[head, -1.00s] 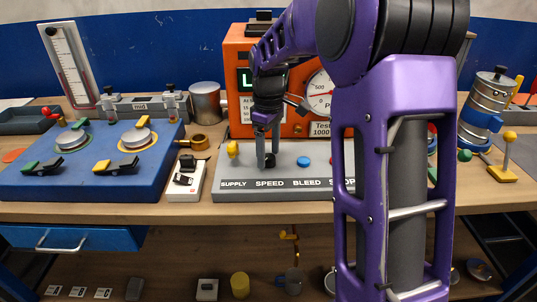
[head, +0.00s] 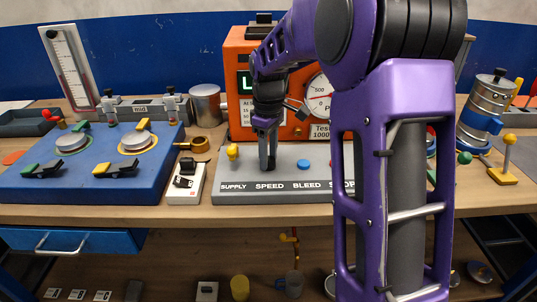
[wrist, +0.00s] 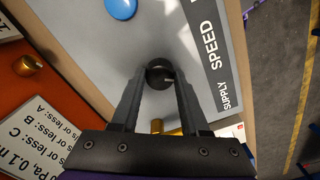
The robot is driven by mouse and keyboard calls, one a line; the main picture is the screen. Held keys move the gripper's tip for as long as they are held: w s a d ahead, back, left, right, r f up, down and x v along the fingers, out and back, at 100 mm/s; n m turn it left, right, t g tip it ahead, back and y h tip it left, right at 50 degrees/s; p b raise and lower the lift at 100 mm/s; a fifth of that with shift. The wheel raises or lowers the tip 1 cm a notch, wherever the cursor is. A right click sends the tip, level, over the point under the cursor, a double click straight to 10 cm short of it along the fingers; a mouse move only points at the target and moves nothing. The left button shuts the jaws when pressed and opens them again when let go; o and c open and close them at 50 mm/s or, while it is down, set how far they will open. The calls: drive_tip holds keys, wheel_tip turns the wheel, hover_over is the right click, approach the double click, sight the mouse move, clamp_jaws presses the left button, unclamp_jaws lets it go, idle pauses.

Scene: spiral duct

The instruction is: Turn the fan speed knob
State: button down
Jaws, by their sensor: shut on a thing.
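The speed knob is a small round black knob with a pale mark, and in the wrist view the knob (wrist: 157,68) sits between my fingertips. It stands above the word SPEED on the grey control panel (head: 225,178). My gripper (head: 267,168) points down at the panel from above. In the wrist view my gripper (wrist: 160,80) has one finger on each side of the knob, shut on it. In the head view the fingers mostly hide the knob.
A yellow supply knob (head: 233,152) stands left of my gripper, and a blue bleed button (head: 303,164) lies to the right. The orange tester box (head: 238,60) with a round gauge rises behind. A white switch box (head: 187,183) sits left of the panel.

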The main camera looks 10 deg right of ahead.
drive_tip(key=shift+r+m, duration=0.1)
drive_tip(key=shift+m, duration=0.2)
drive_tip(key=m+p, duration=0.2)
drive_tip(key=m, duration=0.1)
drive_tip(key=shift+r+m, duration=0.1)
drive_tip(key=shift+m, duration=0.3)
drive_tip(key=m+p, duration=0.2)
drive_tip(key=m, duration=0.3)
drive_tip(key=m+p, duration=0.2)
drive_tip(key=m, duration=0.2)
drive_tip(key=shift+m, duration=0.4)
drive_tip(key=shift+m+p, duration=0.6)
drive_tip(key=shift+m, duration=1.5)
drive_tip(key=shift+c, duration=2)
unclamp_jaws()
